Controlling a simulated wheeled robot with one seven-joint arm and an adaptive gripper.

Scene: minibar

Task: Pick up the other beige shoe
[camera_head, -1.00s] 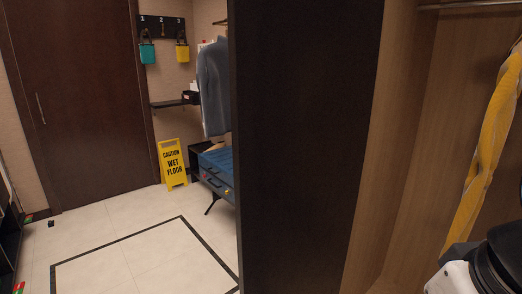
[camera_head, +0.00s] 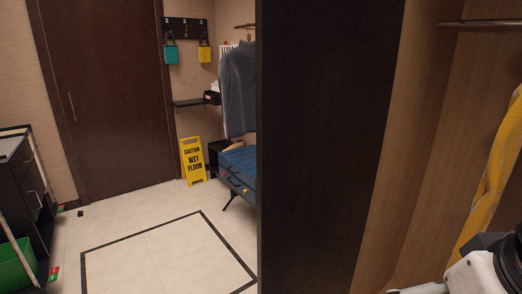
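No beige shoe can be made out in the head view. Part of my arm shows at the lower right, white and black, in front of the open wooden wardrobe. My gripper's fingertips are not in view, so what it holds, if anything, cannot be seen.
A dark panel (camera_head: 312,150) stands close in front, beside the wardrobe (camera_head: 415,150) with a yellow garment (camera_head: 490,190). Left are a yellow wet-floor sign (camera_head: 193,160), a blue-topped stand (camera_head: 238,165), a dark cabinet (camera_head: 30,185) and a green bin (camera_head: 15,265). The tiled floor (camera_head: 165,255) between is mostly clear.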

